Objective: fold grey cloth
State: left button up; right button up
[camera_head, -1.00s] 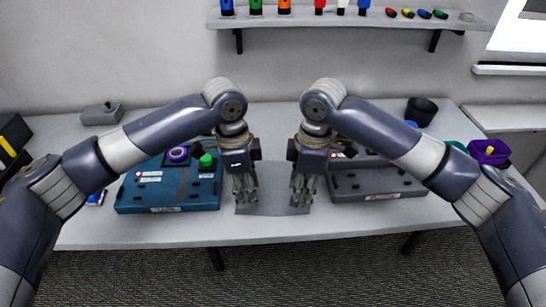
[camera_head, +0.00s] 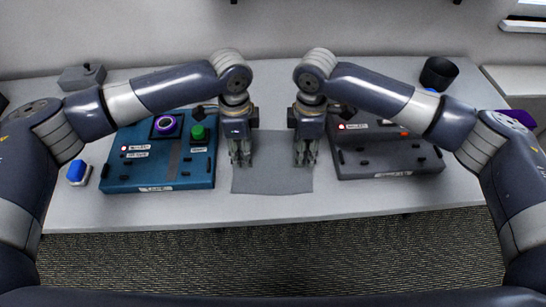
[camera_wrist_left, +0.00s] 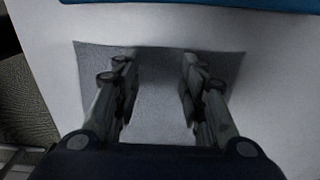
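The grey cloth (camera_head: 271,178) lies flat on the table between a blue board and a grey board. It also shows below the fingers in the left wrist view (camera_wrist_left: 160,95), spread out with its corners visible. My left gripper (camera_head: 241,164) is over the cloth's left part, with its fingers apart and nothing between them; the left wrist view shows the same gap (camera_wrist_left: 160,90). My right gripper (camera_head: 306,163) is at the cloth's right side, its fingers apart and empty. I cannot tell whether the fingertips touch the cloth.
The blue board (camera_head: 160,172), with a purple ring and a green knob, stands close on the left. The grey board (camera_head: 390,165) stands close on the right. A dark cup (camera_head: 438,73) and a grey box (camera_head: 82,77) are farther back. The table's front strip is clear.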

pick_arm(q)
jog(key=shift+f, duration=0.4)
pick_arm(e)
jog(key=shift+f, duration=0.4)
pick_arm(q)
jog(key=shift+f, duration=0.1)
pick_arm(e)
jog(key=shift+f, duration=0.1)
pick_arm(q)
jog(key=c, duration=0.7)
pick_arm(e)
jog(key=shift+f, duration=0.1)
jog(key=c, duration=0.7)
pick_arm(q)
jog(key=shift+f, duration=0.15)
grip_shut()
pick_arm(e)
jog(key=shift+f, duration=0.1)
grip_shut()
jog(key=shift+s, duration=0.1)
